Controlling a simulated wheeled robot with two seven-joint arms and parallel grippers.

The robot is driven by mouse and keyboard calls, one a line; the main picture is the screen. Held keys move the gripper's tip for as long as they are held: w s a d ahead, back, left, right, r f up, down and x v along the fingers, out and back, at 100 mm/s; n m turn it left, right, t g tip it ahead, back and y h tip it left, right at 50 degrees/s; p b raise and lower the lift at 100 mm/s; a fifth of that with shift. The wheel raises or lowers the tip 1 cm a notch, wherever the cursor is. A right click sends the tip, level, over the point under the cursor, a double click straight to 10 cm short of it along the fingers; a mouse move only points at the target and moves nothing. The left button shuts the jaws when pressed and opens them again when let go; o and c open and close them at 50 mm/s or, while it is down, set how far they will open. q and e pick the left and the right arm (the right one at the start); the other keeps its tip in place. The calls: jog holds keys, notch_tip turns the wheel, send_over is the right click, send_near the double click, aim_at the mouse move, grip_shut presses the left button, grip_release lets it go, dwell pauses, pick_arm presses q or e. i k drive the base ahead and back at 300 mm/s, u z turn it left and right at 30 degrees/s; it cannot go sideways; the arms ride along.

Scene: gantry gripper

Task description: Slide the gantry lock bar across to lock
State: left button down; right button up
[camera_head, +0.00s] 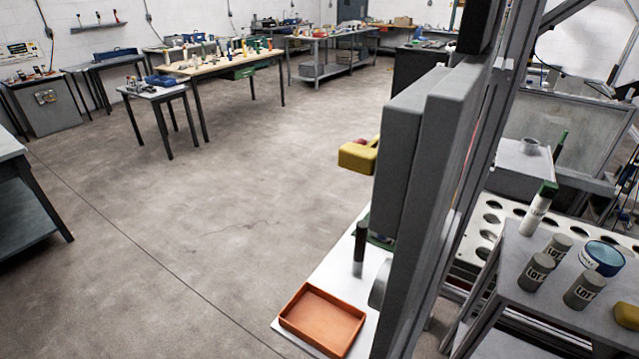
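A tall grey gantry structure (412,165) with two thick upright slabs stands right of centre in the head view. I cannot make out the lock bar for certain. A yellow block (357,157) with a small red part on top shows at the left side of the slabs; its right end is hidden behind them. Neither my left nor my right gripper is in view.
An orange tray (322,318) and a dark upright cylinder (359,249) are on a white surface left of the gantry. The floor (190,235) at left is clear.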

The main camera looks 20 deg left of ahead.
aim_at(361, 158)
jog(key=k, duration=0.65)
jog(key=u, duration=1.5)
jog(key=i, duration=1.4)
jog(key=z, duration=2.5)
